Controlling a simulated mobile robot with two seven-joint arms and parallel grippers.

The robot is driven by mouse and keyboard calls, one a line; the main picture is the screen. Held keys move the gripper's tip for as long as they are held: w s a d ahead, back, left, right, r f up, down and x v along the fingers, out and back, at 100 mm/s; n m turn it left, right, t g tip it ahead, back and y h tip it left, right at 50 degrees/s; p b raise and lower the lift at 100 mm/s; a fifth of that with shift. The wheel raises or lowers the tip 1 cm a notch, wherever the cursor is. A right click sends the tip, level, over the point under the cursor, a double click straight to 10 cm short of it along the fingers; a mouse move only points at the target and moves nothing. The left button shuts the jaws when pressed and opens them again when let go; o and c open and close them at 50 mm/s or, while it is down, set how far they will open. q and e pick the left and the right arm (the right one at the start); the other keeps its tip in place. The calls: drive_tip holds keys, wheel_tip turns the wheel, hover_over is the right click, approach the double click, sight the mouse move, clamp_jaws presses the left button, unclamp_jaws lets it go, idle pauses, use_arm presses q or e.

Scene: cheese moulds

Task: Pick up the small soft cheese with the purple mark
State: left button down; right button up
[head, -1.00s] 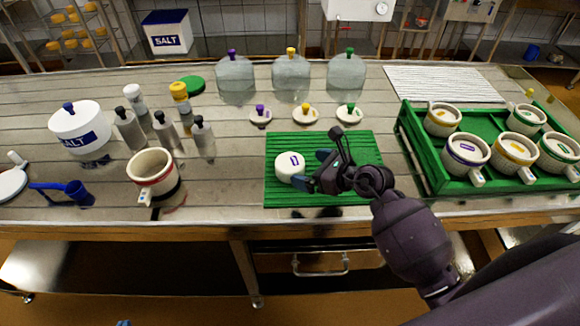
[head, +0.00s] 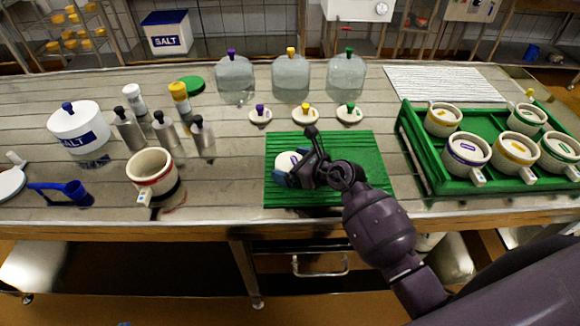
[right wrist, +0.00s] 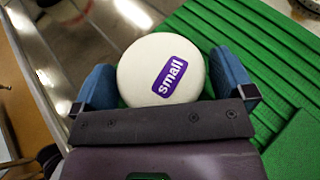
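The small soft cheese (head: 286,160) is a white round with a purple mark, on the green ribbed mat (head: 345,150). In the right wrist view the cheese (right wrist: 160,62) shows its purple label reading "small". My right gripper (head: 290,170) is down around it, with one blue finger on each side, as the right wrist view (right wrist: 163,83) shows. The fingers are spread about as wide as the cheese. Slim gaps seem to show, and I cannot make out firm contact. In the head view the gripper hides part of the cheese. My left gripper is not in view.
A green crate (head: 437,187) with several marked moulds stands to the right. Small lids with purple, yellow and green knobs (head: 305,114) lie behind the mat. A cream mould (head: 150,170) and grey shakers (head: 202,133) stand to the left.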

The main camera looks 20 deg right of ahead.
sight(292, 163)
drive_tip(key=c, duration=0.6)
drive_tip(key=shift+o, duration=0.2)
drive_tip(key=shift+r, duration=0.1)
wheel_tip(292, 163, up, 20)
drive_tip(key=p, duration=0.2)
drive_tip(key=s+d+f+m+h, duration=0.1)
drive_tip(key=s+d+f, duration=0.1)
drive_tip(key=s, duration=0.8)
drive_tip(key=shift+d+t, duration=0.4)
drive_tip(key=shift+d, duration=0.1)
